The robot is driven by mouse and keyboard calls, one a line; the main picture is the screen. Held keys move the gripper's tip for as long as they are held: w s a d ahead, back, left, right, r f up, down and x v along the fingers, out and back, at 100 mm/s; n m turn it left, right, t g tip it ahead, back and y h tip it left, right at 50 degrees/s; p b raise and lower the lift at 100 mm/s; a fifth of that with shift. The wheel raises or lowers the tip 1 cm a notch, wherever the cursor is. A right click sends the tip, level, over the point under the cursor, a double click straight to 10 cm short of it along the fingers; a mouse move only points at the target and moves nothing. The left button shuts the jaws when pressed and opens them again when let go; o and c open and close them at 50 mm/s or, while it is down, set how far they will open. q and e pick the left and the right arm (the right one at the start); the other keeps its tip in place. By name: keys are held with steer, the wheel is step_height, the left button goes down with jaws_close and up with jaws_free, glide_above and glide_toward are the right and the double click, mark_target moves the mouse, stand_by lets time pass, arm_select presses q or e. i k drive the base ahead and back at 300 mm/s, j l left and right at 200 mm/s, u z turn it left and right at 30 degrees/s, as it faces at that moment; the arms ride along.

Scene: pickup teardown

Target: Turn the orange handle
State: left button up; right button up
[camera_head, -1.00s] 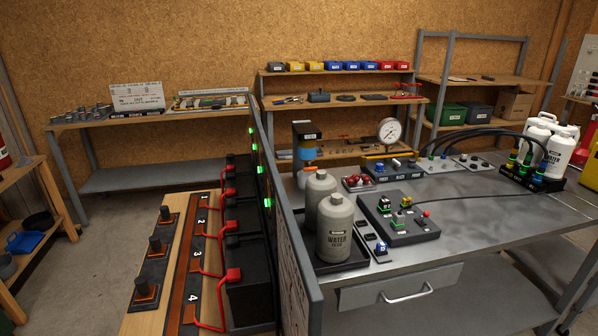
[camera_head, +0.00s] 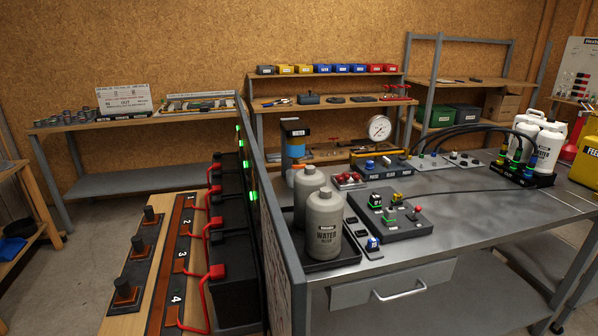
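Neither of my grippers is in view. I cannot make out one clear orange handle.
The metal bench (camera_head: 470,215) fills the right, with a grey water bottle (camera_head: 325,228), a black control box (camera_head: 400,222) and a gauge (camera_head: 379,128). An upright panel (camera_head: 268,190) divides it from the black boxes. Bare floor (camera_head: 70,270) shows at the left.

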mark_target(297, 166)
steer(key=i+l, duration=0.15)
steer(key=l, duration=0.25)
steer(key=i+l, duration=0.1)
steer(key=l, duration=0.25)
steer(key=i+l+u, duration=0.1)
steer(key=l, duration=0.3)
steer(key=i+l, duration=0.15)
steer(key=l, duration=0.25)
